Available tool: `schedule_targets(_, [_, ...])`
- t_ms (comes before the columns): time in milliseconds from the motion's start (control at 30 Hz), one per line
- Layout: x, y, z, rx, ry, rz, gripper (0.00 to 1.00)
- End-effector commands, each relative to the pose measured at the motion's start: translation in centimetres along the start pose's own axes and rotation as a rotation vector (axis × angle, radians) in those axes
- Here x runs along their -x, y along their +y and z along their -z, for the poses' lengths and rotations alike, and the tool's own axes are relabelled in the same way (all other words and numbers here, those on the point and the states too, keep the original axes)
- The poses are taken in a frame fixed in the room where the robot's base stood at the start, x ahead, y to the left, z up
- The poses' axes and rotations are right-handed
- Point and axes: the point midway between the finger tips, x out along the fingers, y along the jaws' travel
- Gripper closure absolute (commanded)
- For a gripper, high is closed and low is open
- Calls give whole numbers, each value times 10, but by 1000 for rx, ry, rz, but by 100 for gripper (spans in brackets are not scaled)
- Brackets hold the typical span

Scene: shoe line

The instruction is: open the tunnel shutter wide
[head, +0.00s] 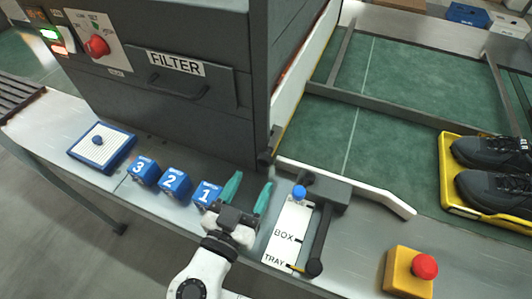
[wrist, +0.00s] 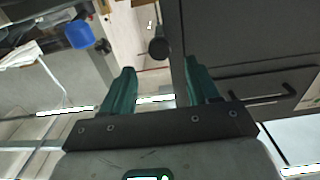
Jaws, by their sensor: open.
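The dark grey tunnel housing (head: 180,100) stands at the upper left, with a FILTER drawer on its front. A pale panel with a yellow edge (head: 300,85), which looks like the shutter, stands at the housing's right end. How far open it is, I cannot tell. A small dark knob (head: 265,158) is at its near lower end. My gripper (head: 249,186) is open and empty, just in front of the knob and apart from it. In the wrist view the knob (wrist: 158,48) shows beyond and between my open fingertips (wrist: 160,69).
Blue blocks 1 (head: 207,192), 2 (head: 175,182) and 3 (head: 143,170) stand left of my gripper. A BOX/TRAY lever (head: 319,240) and white guide rail (head: 350,182) lie to the right. A red-topped yellow button box (head: 408,274) and yellow shoe tray (head: 447,180) are farther right.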

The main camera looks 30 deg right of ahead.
Motion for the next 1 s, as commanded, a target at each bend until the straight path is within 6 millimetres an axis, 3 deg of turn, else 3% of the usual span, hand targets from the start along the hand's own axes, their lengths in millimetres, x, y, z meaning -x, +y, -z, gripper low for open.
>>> schedule_targets(200, [-41, 0, 2, 1, 0, -2, 40])
schedule_targets(400, [-69, 0, 1, 1, -1, -1, 40])
schedule_targets(600, [-81, 0, 0, 0, -1, 0, 40])
schedule_targets(867, [-81, 0, 0, 0, -1, 1, 40])
schedule_targets(1000, [-81, 0, 0, 0, -1, 1, 52])
